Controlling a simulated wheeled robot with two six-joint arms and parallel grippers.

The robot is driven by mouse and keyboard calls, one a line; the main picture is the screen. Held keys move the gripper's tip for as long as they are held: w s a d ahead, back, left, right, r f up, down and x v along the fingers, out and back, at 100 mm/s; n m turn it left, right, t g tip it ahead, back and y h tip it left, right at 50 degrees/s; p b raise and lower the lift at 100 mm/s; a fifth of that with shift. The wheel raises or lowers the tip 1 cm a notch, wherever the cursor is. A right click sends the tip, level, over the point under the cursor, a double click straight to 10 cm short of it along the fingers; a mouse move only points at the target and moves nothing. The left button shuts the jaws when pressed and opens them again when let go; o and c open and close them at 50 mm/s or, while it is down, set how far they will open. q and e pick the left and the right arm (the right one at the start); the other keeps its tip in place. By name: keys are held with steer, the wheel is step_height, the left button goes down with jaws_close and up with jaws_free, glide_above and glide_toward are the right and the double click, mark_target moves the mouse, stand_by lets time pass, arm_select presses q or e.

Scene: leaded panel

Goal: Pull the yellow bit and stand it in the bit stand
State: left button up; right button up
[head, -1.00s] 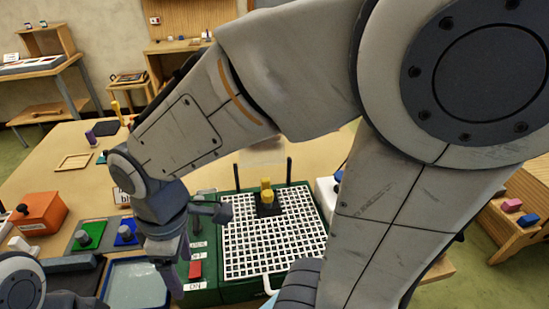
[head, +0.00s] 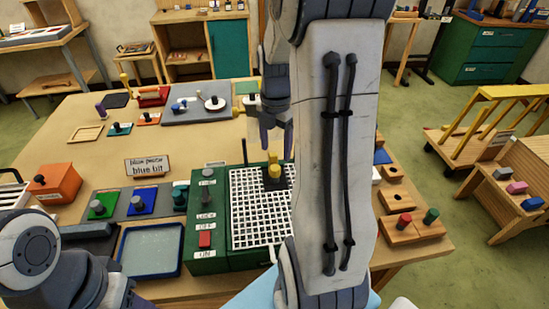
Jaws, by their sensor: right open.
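The yellow bit (head: 274,171) stands upright on a black block on the white grid of the green machine (head: 208,262). My right gripper (head: 276,146) is open and empty, its fingers pointing down above and just behind the yellow bit, apart from it in the picture. A wooden stand (head: 398,238) at the right holds a red bit (head: 404,221) and a green bit (head: 431,215); I cannot tell whether it is the bit stand. My right arm hides part of the grid's right side. My left arm shows at the lower left, its gripper out of view.
A wooden block with holes (head: 391,186) lies right of my arm. Green and blue knobbed pieces, a sign (head: 147,168) and a blue-rimmed tray (head: 122,262) are left of the machine. A grey board (head: 197,116) lies behind. Bare tabletop (head: 90,180) shows at the left.

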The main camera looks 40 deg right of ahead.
mark_target(275, 167)
step_height(275, 167, down, 8)
steer(key=shift+f+p, duration=0.1)
steer(key=shift+p, duration=0.45)
jaws_close()
